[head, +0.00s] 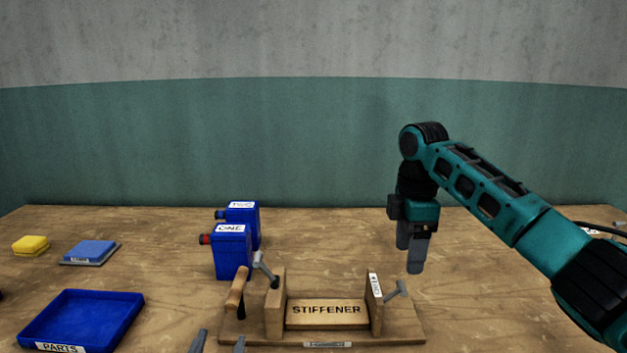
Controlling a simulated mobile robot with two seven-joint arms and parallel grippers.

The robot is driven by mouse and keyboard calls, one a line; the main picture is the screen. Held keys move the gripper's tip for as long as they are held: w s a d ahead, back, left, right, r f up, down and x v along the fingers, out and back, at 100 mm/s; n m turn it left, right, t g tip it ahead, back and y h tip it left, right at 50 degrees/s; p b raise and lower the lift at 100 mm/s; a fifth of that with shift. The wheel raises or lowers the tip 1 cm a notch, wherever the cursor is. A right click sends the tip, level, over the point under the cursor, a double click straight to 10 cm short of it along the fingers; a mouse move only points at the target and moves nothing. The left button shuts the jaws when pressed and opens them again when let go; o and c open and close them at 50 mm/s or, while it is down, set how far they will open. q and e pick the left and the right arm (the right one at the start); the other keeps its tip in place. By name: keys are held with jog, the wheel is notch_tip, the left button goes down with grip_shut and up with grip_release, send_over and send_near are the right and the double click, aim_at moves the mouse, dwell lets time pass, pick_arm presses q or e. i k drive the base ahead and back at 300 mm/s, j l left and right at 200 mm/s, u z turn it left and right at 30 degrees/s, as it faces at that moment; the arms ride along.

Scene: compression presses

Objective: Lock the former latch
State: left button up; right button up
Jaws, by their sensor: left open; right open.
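The wooden former (410,327) stands at the front middle, with an unreadable label on its front edge. A block marked STIFFENER (327,312) sits between its two posts. At the left post is a lever with a wooden handle (237,287), tilted upright, and a grey metal piece (264,268). At the labelled right post (375,288) is a grey T-shaped handle (397,290). I cannot tell which part is the latch. My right gripper (409,256) is open and empty, pointing down behind the former's right end. My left gripper (219,343) shows only fingertips, open, at the former's front left.
Blue press units ONE (230,258) and TWO (243,220) stand behind the former's left end. A blue PARTS tray (82,317), a blue block on a grey plate (90,251) and a yellow block (31,245) are on the left. The table's back middle is clear.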

aim_at(257, 261)
jog(key=k, duration=0.95)
